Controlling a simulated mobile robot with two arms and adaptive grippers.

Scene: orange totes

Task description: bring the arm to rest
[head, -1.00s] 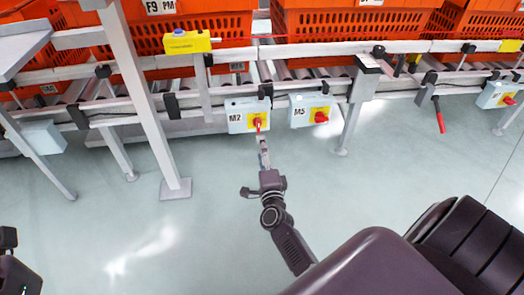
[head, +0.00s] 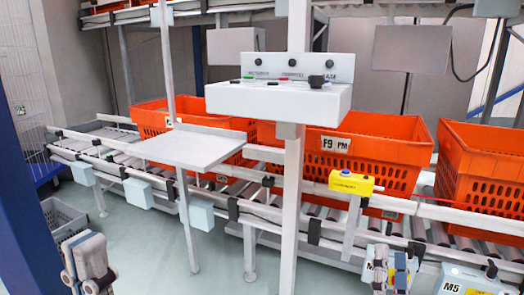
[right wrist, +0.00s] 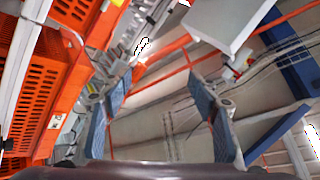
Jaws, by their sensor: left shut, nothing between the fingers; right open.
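My left gripper (head: 92,272) shows at the lower left of the head view, shut and empty, over open floor. My right gripper (head: 398,270) is at the lower right of the head view, in front of the M2 switch box (head: 369,273), and partly hides it. In the right wrist view my right gripper (right wrist: 160,88) is open, its two blue-padded fingers apart with nothing between them. The M2 knob is hidden in the head view. I cannot tell whether the gripper touches the box.
Orange totes (head: 345,152) stand on the roller conveyor. A white control shelf (head: 278,101) on a post and a grey side table (head: 190,147) stand in front. A yellow button box (head: 351,182), the M5 box (head: 462,282) and a grey crate (head: 62,218) are nearby.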

